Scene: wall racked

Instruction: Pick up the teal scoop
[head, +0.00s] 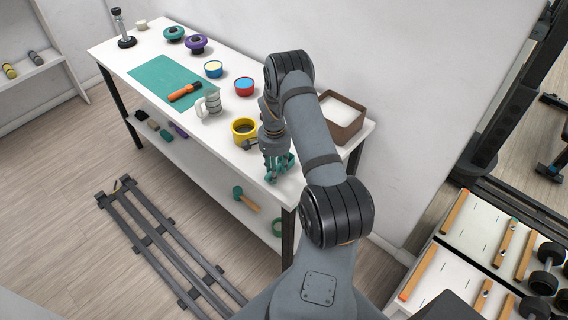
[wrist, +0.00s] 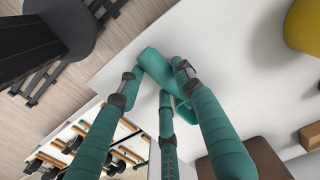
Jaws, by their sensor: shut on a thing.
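The teal scoop (wrist: 153,63) shows in the wrist view between the fingertips of my gripper (wrist: 160,80), near the edge of the white table. My gripper has several teal fingers and is shut on the scoop; the fingers hide part of it. In the head view my gripper (head: 279,167) is low over the near right end of the table (head: 150,51). There the scoop is hard to tell from the teal fingers. I cannot tell whether the scoop touches the tabletop.
A yellow mug (head: 244,130) stands just left of my gripper. A brown box (head: 343,117) with white contents stands behind the arm. A clear jug (head: 209,104), red bowl (head: 244,87) and teal mat (head: 170,84) lie farther left. A lower shelf (head: 190,155) holds several things.

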